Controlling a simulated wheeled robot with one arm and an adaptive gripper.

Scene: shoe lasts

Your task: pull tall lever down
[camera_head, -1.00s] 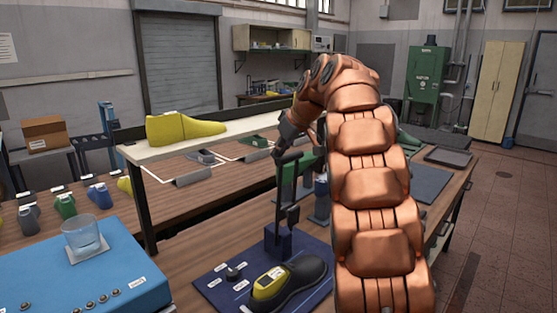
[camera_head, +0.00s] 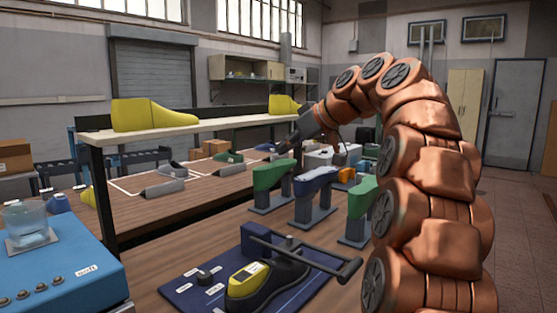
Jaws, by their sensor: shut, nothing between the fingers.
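The tall lever (camera_head: 300,250) is a dark arm hinged on a blue block (camera_head: 257,240), at the back of a dark blue board (camera_head: 185,287). The lever lies nearly flat, reaching right to a crosswise handle (camera_head: 349,270). A black shoe with a yellow last (camera_head: 245,280) stands on the board, in front of the lever. My gripper (camera_head: 287,147) is shut and empty. It is up near the shelf's right end, above and clear of the lever. My arm hides the area to the right.
Green and blue lasts on stands (camera_head: 314,190) stand behind the board, below my arm. A raised shelf (camera_head: 200,130) with yellow lasts runs along the left. A blue box (camera_head: 60,270) with a glass (camera_head: 26,222) is at front left.

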